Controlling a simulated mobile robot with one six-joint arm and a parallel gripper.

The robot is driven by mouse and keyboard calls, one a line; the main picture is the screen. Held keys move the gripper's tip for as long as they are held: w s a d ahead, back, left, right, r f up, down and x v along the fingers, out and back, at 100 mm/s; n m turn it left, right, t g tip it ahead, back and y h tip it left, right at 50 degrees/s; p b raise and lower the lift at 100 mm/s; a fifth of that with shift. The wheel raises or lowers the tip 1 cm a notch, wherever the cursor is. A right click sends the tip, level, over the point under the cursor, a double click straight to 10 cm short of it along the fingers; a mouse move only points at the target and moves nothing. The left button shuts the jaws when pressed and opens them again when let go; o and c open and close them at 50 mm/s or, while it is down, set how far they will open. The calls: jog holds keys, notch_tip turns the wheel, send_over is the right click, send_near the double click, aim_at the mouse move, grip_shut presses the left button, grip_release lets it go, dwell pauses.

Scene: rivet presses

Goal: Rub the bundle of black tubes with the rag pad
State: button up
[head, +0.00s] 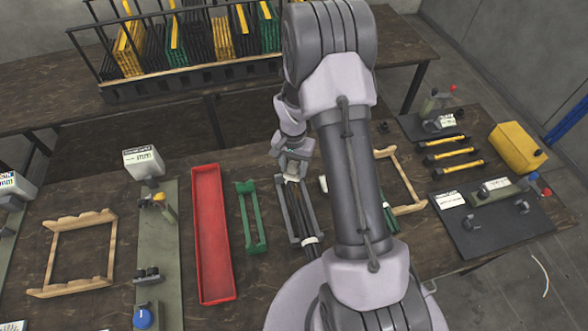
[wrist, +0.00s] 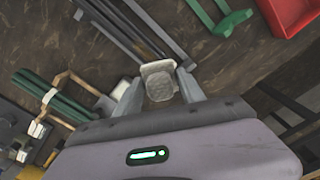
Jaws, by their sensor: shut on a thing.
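My gripper (head: 293,165) is shut on a pale rag pad (wrist: 159,82), which shows between the fingertips in the wrist view. The bundle of black tubes (wrist: 137,22) lies in a narrow grey cradle (head: 313,205). In the head view the bundle's near end has a white band (head: 311,240). The gripper is over the far end of the cradle, and the pad is close to the end of the bundle. I cannot tell whether they touch. My arm hides the area right of the cradle in the head view.
A green holder (head: 250,215) and a red tray (head: 210,235) lie left of the cradle. A wooden rack (head: 408,185) and green tubes (wrist: 48,97) lie on the other side. A wooden frame (head: 78,218) sits far left; a yellow container (head: 517,148) sits far right.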

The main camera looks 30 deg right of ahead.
aim_at(294, 164)
jog(key=shift+r+p, duration=0.9)
jog(key=shift+r, duration=0.85)
